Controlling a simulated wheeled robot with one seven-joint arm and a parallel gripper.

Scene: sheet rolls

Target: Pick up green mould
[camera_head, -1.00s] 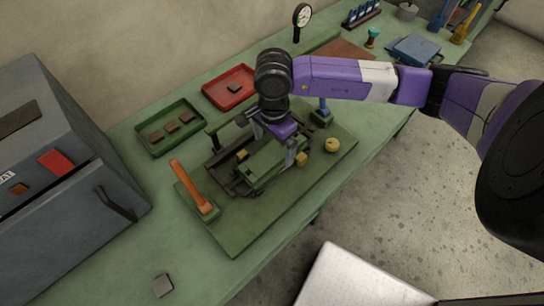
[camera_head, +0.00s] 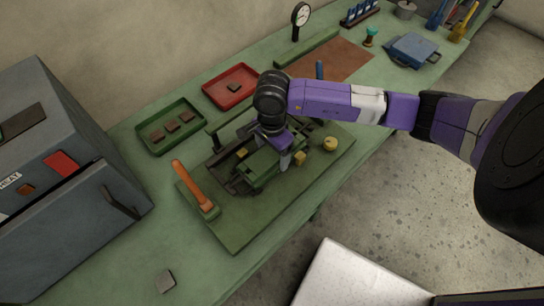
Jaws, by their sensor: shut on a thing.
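The green mould (camera_head: 262,167) is a blocky green piece at the dark press frame on the green board (camera_head: 240,228). My gripper (camera_head: 285,157) comes down over its right part and is shut on it. My wrist and purple arm hide the mould's far right end. I cannot tell whether the mould is clear of the surface beneath it.
An orange-handled tool (camera_head: 190,184) stands at the board's left, and a yellow ball (camera_head: 330,144) lies to the right. A green tray (camera_head: 154,145) with several brown pieces and a red tray (camera_head: 218,97) are behind. A grey heater box (camera_head: 75,190) stands left.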

